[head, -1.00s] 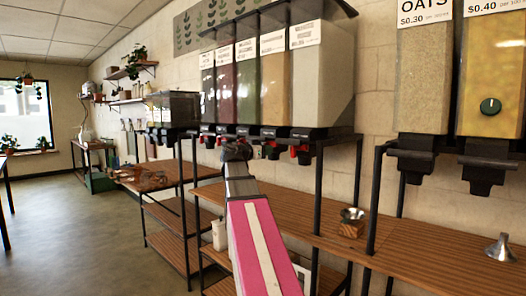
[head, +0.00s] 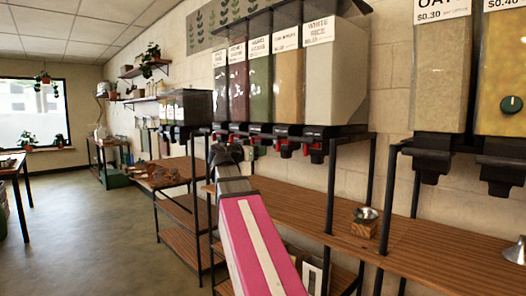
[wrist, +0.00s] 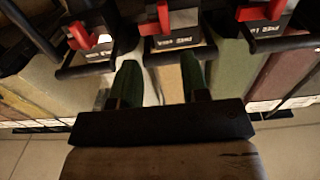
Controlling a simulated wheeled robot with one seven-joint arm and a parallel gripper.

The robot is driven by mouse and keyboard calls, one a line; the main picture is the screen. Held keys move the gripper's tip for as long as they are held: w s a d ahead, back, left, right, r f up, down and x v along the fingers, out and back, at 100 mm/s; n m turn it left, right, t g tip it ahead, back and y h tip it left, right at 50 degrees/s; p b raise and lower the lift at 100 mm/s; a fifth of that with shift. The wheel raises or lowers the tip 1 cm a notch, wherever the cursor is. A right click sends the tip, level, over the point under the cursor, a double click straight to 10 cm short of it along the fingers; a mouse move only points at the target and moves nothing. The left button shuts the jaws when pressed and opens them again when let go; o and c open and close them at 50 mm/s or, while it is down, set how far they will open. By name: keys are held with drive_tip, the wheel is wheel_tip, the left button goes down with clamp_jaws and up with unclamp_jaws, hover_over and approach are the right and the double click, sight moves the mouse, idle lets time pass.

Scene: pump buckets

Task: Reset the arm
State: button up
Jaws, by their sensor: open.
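My arm reaches forward in the head view, with my gripper (head: 226,153) at its far end. It is in front of the row of bulk dispensers (head: 334,75), near their spouts. In the wrist view, my gripper (wrist: 160,78) has two dark green fingers set apart, with nothing held between them. Dispenser spouts with red levers (wrist: 168,18) lie just beyond the fingertips. The head view is too small to tell whether the gripper touches a spout.
A wooden shelf (head: 295,205) on black posts runs below the dispensers. It bears a metal funnel on a wooden block (head: 365,222). Another funnel (head: 516,250) is at right. Open floor (head: 95,225) lies to the left.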

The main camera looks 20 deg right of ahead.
drive_tip(key=shift+a, duration=0.15)
idle(0.3)
drive_tip(key=a+f+n+g+y, duration=0.1)
drive_tip(key=a+f+n+y, duration=0.25)
drive_tip(key=f, duration=1.25)
drive_tip(key=a+f+n+g+y, duration=0.1)
drive_tip(key=a+f+n+y, duration=0.3)
drive_tip(key=f, duration=1.2)
drive_tip(key=s+a+f+n+g+y, duration=0.1)
drive_tip(key=s+a+f+n+y, duration=0.1)
drive_tip(key=f, duration=0.7)
drive_tip(key=s+a+f+n+g+y, duration=0.1)
drive_tip(key=s+a+f+y, duration=0.3)
drive_tip(key=f, duration=0.5)
drive_tip(key=s+a+f+n+g+y, duration=0.2)
drive_tip(key=s+a+f, duration=0.4)
drive_tip(key=f, duration=0.3)
drive_tip(key=shift+n+y, duration=0.75)
drive_tip(key=shift+s, duration=0.1)
